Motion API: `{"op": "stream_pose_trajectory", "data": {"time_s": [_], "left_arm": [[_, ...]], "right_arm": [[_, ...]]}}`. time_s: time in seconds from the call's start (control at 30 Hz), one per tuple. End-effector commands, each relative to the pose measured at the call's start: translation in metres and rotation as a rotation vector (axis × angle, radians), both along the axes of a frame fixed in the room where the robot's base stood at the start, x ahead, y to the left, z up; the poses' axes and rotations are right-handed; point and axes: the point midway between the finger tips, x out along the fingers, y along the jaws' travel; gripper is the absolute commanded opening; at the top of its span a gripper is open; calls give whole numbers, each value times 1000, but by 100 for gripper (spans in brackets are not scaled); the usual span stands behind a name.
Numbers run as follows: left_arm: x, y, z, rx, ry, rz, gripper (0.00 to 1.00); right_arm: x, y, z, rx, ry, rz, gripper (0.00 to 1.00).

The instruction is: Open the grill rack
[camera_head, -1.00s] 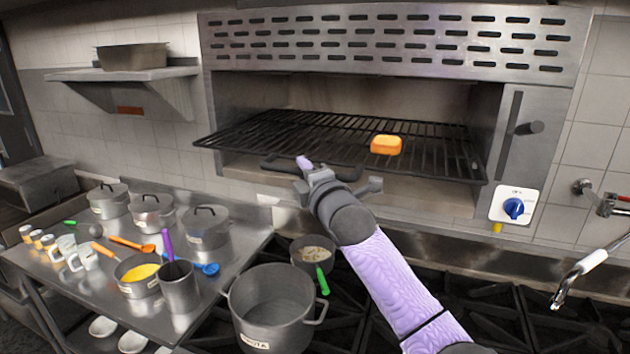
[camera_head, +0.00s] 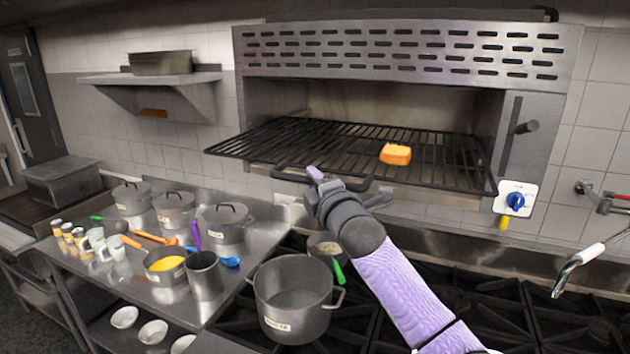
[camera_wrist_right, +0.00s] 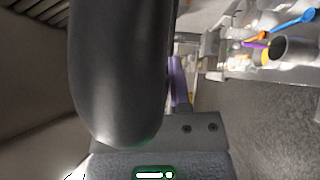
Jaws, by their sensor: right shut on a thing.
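The grill rack (camera_head: 262,142) is a black wire grate that sticks out of the front of the steel grill oven (camera_head: 400,52). A dark bar handle (camera_head: 290,177) runs along its front edge. My right gripper (camera_head: 318,176) is shut on this handle near its middle. In the right wrist view a purple finger part (camera_wrist_right: 178,80) shows beside a large dark rounded form, which hides most of the grip. An orange block (camera_head: 396,154) lies on the right part of the rack. My left gripper is not in view.
A steel table (camera_head: 140,290) at left holds several pots, cups and utensils. A large pot (camera_head: 292,305) and a small pan stand on the stove below the rack. A blue knob (camera_head: 515,202) and a faucet (camera_head: 580,262) are at right.

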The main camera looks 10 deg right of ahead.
Motion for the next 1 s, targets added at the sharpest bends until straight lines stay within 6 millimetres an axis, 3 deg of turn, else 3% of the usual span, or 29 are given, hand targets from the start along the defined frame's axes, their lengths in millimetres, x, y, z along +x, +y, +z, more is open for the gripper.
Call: {"op": "stream_pose_trajectory", "data": {"time_s": [0.03,0.07,0.2,0.57,1.0], "left_arm": [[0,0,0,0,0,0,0],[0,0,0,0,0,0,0],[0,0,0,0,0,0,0],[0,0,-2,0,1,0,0],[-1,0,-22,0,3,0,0]], "right_arm": [[0,0,-1,0,1,0,0],[0,0,-1,0,1,0,28],[0,0,-1,1,1,0,57],[-5,-2,-3,0,2,0,58],[-79,-16,-15,-1,2,1,58]]}}
